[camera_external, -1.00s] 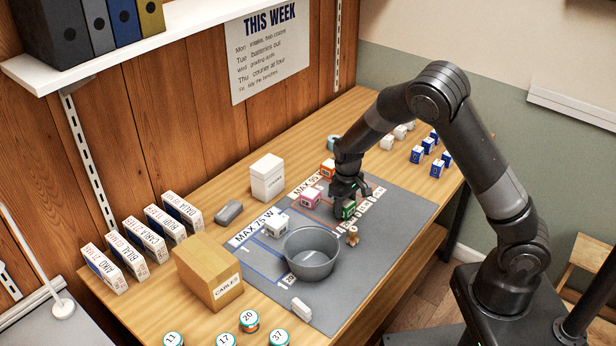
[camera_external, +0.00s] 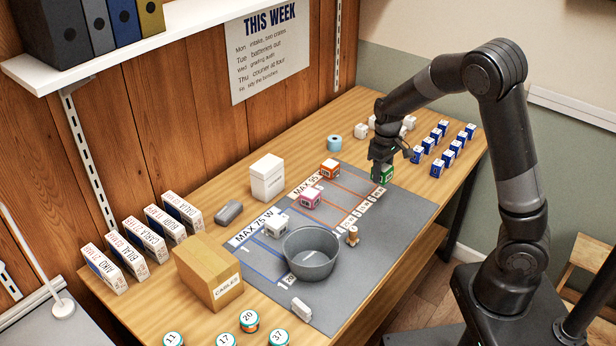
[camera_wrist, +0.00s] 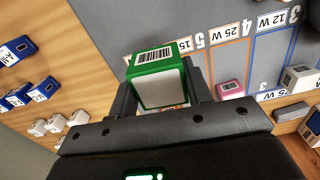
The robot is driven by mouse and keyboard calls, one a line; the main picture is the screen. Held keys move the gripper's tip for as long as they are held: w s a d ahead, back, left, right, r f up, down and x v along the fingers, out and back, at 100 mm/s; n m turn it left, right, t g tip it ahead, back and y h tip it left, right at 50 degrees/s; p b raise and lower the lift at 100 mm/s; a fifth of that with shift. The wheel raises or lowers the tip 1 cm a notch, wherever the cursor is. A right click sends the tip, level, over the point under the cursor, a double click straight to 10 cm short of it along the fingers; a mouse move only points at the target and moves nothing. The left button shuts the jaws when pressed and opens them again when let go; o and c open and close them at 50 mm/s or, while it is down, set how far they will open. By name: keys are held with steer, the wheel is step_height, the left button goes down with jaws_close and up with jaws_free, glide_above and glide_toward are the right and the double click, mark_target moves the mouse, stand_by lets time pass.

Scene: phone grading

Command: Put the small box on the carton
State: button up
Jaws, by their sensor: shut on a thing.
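A small green and white box (camera_wrist: 158,85) with a barcode on its top is between my two fingers in the wrist view. It also shows in the external view, green (camera_external: 387,173), below my gripper (camera_external: 382,163), which is shut on it near the far right end of the grey mat. I cannot tell how high the box is above the surface. The brown carton (camera_external: 206,268), labelled CABLES, stands closed at the near left of the table, far from my gripper. Its top is clear.
A grey bowl (camera_external: 311,253) stands on the mat (camera_external: 385,225). A white box (camera_external: 267,178), pink box (camera_external: 311,198) and orange box (camera_external: 330,169) stand nearby. Several blue boxes (camera_external: 448,150) are at the right end. Labelled boxes (camera_external: 105,268) stand left of the carton.

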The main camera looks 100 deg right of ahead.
steer(key=w+a+r+n, duration=0.2)
steer(key=w+n, duration=0.1)
steer(key=w, duration=0.5)
steer(key=w+a+r+n, duration=0.2)
steer(key=w+n, duration=0.1)
steer(key=w, duration=0.4)
steer(key=w+a+r+n, duration=0.2)
steer(key=w+n, duration=0.2)
steer(key=w, duration=0.4)
steer(key=w+a+r+n, duration=0.3)
steer(key=w+a+n, duration=0.1)
steer(key=w+a, duration=0.35)
steer(key=w+a+r+n, duration=0.4)
steer(key=w+a, duration=0.3)
steer(key=w, duration=0.1)
glide_above(221, 267)
steer(key=shift+n, duration=0.3)
steer(key=f, duration=0.7)
steer(key=shift+s+d, duration=0.15)
steer(key=shift+d, duration=0.05)
steer(key=shift+a+f, duration=0.2)
steer(key=shift+f, duration=1.9)
steer(key=shift+f, duration=0.1)
